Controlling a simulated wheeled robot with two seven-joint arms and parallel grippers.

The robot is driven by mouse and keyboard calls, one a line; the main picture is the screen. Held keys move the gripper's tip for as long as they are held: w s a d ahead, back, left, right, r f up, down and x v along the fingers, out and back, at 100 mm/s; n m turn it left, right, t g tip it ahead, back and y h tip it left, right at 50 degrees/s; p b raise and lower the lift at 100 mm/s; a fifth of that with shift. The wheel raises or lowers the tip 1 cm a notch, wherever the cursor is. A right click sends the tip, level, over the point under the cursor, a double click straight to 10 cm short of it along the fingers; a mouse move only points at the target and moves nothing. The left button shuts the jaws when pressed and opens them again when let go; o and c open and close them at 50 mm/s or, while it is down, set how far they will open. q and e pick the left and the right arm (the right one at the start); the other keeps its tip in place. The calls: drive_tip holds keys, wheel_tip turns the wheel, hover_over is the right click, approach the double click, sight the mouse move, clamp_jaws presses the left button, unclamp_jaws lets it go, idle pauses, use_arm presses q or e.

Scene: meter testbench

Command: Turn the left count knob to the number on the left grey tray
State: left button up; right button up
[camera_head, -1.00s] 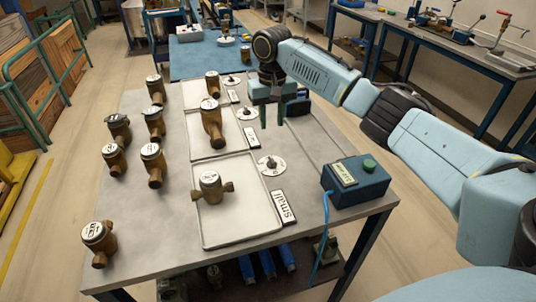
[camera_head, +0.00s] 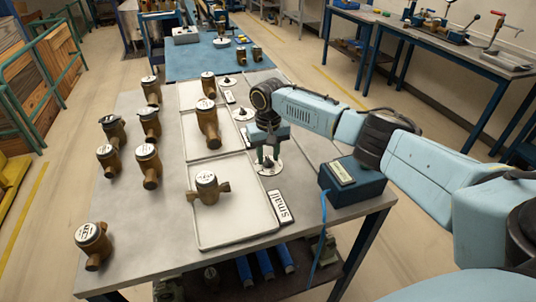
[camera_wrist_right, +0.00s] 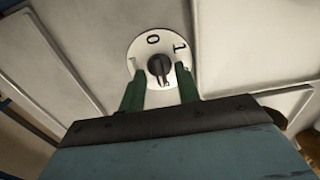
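My right gripper (camera_head: 268,158) points down over the nearest count knob, a white dial (camera_head: 268,168) beside the nearest light grey tray (camera_head: 240,220). In the right wrist view the open fingers (camera_wrist_right: 160,80) stand either side of the black knob (camera_wrist_right: 159,67), with a gap at each side. The dial shows 0 and 1; the fingers hide its near part. One brass meter (camera_head: 207,187) sits on the nearest tray. A "small" label (camera_head: 279,206) lies beside that tray. No tray number can be read. Two more dials lie farther back, the middle one (camera_head: 243,114) and the far one (camera_head: 228,82). My left gripper is out of view.
A dark blue-green box (camera_head: 352,184) with a cable stands at the table's right edge, close to my right arm. Several brass meters stand left of the trays, one (camera_head: 93,240) near the front-left corner. The middle tray (camera_head: 192,145) holds another meter (camera_head: 208,122).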

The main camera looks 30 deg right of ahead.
drive_tip(key=shift+c, duration=0.2)
clamp_jaws()
